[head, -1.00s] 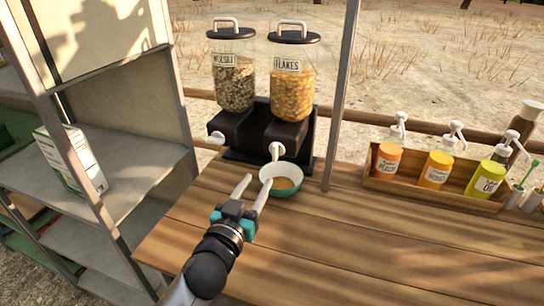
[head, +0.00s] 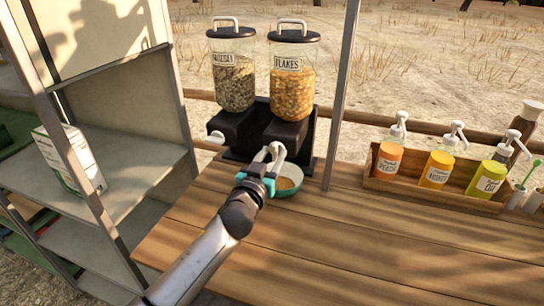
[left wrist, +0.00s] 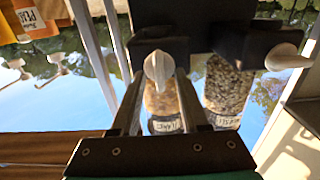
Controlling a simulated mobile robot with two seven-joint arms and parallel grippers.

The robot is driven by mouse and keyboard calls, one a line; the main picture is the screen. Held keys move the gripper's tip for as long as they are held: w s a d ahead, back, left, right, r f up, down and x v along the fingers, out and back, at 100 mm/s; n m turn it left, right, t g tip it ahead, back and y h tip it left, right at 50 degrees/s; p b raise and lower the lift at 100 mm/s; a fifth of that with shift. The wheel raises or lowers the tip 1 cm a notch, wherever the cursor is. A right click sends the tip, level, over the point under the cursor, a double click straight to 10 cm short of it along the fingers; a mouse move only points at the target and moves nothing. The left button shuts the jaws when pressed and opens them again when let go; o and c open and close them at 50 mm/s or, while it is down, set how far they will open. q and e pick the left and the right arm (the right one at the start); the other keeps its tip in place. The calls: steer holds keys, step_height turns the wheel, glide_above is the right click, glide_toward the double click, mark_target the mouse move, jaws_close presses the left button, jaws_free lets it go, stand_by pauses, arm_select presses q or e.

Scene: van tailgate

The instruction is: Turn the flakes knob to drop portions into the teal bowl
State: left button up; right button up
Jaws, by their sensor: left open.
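The flakes dispenser (head: 292,92) is a clear canister of orange flakes with a black lid and black base. Its white knob (left wrist: 158,66) shows between the two fingers of my left gripper (head: 268,158) in the left wrist view. The gripper is open, with one finger on each side of the knob; I cannot tell whether they touch it. In the head view the gripper largely hides the knob. The teal bowl (head: 291,190), holding some orange-brown flakes, stands on the wooden counter below the knob, partly covered by the gripper. My right gripper is not in view.
A muesli dispenser (head: 234,82) with its own white knob (head: 216,137) stands to the left. A metal post (head: 342,100) rises just right of the dispensers. A wooden crate (head: 430,193) of pump bottles is at the right. The front counter is clear.

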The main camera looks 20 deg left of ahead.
arm_select(q)
jaws_close()
stand_by(0.4)
